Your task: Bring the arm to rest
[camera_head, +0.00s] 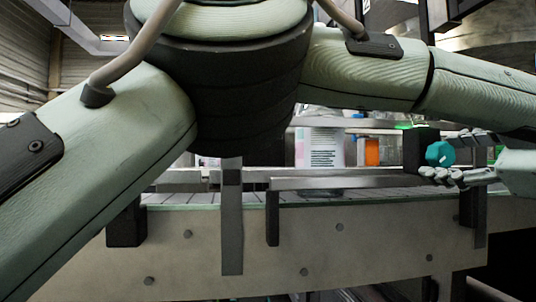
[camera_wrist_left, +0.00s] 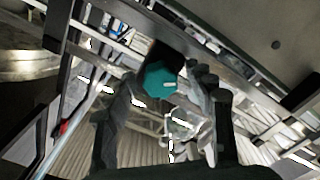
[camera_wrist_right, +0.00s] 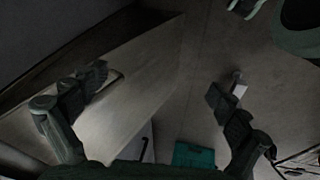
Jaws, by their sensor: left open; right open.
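My left gripper (camera_head: 452,156) is at the right of the head view, with its fingers spread above and below a teal faceted knob (camera_head: 440,153) on a dark block. In the left wrist view the knob (camera_wrist_left: 160,80) shows between the open fingers; I cannot tell if they touch it. My own large pale green arm links cross the top and left of the head view and hide much behind them. My right gripper (camera_wrist_right: 158,88) is open and empty in the right wrist view, and is not seen in the head view.
A conveyor-like machine with a grey side panel (camera_head: 380,235) and metal rails (camera_head: 345,182) runs across the head view. A teal object (camera_wrist_right: 193,155) lies low in the right wrist view.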

